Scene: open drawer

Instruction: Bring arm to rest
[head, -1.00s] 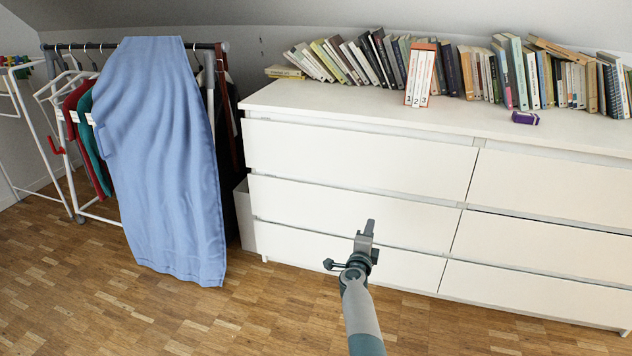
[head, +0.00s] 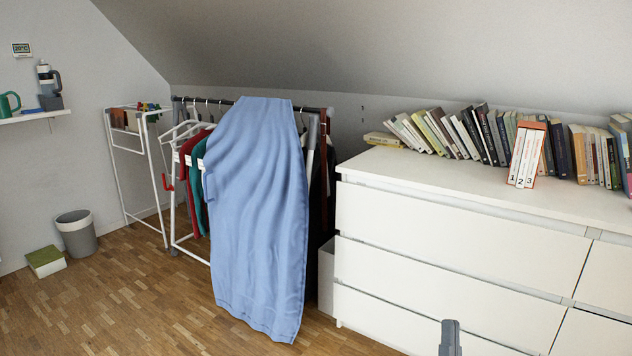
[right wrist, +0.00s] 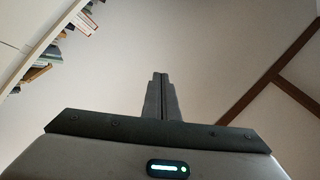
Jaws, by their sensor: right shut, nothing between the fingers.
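My right gripper (head: 450,338) shows at the bottom edge of the head view, in front of the lower drawers of the white dresser (head: 450,228). Only its tip end is in frame; the rest of the arm is cut off. In the right wrist view its two fingers (right wrist: 160,95) are pressed together with nothing between them, pointing toward the ceiling and wall. The drawer fronts that show look closed. My left gripper is in neither view.
A clothes rack with a long blue cloth (head: 262,220) stands left of the dresser. A white drying rack (head: 135,165), a grey bin (head: 77,234) and a green-topped box (head: 46,262) are further left. Books (head: 530,153) line the dresser top. Wooden floor (head: 140,310) is clear at lower left.

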